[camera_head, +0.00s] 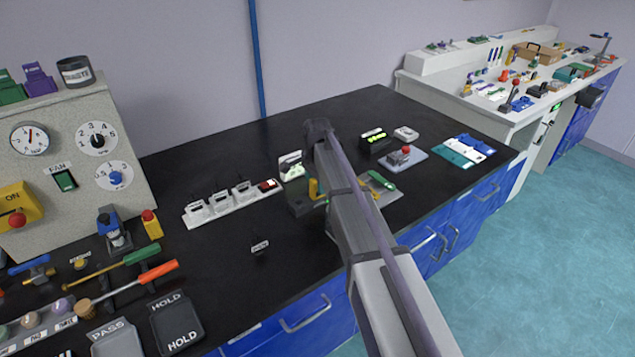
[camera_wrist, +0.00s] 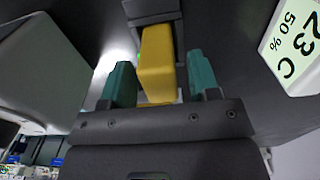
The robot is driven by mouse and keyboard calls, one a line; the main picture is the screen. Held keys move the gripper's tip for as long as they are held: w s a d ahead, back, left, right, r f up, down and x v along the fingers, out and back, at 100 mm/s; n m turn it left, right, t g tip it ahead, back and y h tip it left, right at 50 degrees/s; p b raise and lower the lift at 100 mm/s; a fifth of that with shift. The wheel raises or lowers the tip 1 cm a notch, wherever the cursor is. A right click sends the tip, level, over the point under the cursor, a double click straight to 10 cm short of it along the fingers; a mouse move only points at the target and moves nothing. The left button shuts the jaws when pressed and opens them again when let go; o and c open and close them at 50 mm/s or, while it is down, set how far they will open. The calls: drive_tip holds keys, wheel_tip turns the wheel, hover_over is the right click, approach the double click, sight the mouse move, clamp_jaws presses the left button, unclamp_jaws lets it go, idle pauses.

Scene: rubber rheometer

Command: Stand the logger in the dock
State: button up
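A yellow block (camera_wrist: 157,65), which I take to be the logger, is between the two teal fingers of my gripper (camera_wrist: 160,80) in the wrist view. A dark gap shows between it and the right finger; the left finger is very close to it. In the head view, the yellow piece (camera_head: 313,189) is upright at a dark box (camera_head: 299,205), which may be the dock. A dark frame (camera_wrist: 150,10) stands behind the yellow block in the wrist view. My arm hides the gripper in the head view, and whether the block is fully seated cannot be told.
A white display (camera_wrist: 293,45) reading 23 C and 50 % is close on the right in the wrist view. A white strip of holders (camera_head: 215,212) lies left of the box. A grey pad with a red button (camera_head: 404,155) is to the right.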

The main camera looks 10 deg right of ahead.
drive_tip(key=shift+r, duration=0.1)
wheel_tip(320, 180, up, 12)
drive_tip(key=r+p, duration=0.1)
drive_tip(key=p, duration=1.2)
drive_tip(key=s+n, duration=1.3)
drive_tip(key=s, duration=1.6)
drive_tip(key=shift+f+b, duration=0.3)
drive_tip(key=shift+f, duration=0.1)
